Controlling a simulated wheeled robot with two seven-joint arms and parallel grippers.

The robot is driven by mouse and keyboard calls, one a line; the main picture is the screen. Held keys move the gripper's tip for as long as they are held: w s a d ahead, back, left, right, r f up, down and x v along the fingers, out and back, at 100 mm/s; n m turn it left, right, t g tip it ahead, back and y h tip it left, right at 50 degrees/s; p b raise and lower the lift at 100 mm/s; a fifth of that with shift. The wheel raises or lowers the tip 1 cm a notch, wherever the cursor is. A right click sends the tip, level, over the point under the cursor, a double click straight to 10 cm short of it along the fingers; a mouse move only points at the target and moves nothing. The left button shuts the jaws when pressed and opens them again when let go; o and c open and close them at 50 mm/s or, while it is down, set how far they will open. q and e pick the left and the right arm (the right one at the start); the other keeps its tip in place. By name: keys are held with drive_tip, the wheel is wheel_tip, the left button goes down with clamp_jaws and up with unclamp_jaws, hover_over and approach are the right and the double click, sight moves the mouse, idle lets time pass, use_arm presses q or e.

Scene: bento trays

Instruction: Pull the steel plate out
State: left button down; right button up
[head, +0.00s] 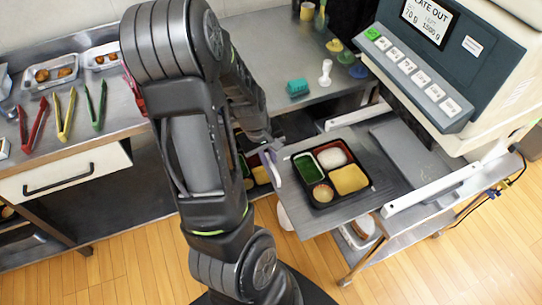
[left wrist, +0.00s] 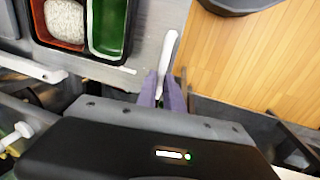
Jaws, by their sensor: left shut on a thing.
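The steel plate (head: 299,220) sticks out from under the machine and carries a black bento tray (head: 317,203). The tray has a green section, white rice, yellow food and a small round cup. My left gripper (head: 270,168) is at the plate's left edge, partly hidden by my arm in the head view. In the left wrist view its purple fingers (left wrist: 165,90) are shut on a pale upright handle (left wrist: 170,50) at the plate's edge, beside the tray (left wrist: 108,30). My right gripper is not in view.
The machine (head: 445,60) shows "PLATE OUT" on its screen above a row of buttons. White rails (head: 430,187) flank the plate. Tongs (head: 65,115) and small food trays lie on the left counter (head: 110,120). Open floor lies in front.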

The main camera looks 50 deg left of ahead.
use_arm(q)
drive_tip(key=c, duration=1.5)
unclamp_jaws()
drive_tip(key=shift+r, duration=0.15)
drive_tip(key=r, duration=0.3)
drive_tip(key=s+r+p, duration=0.1)
drive_tip(key=r, duration=0.3)
drive_tip(key=shift+s+a+r, duration=0.2)
drive_tip(key=shift+s, duration=0.1)
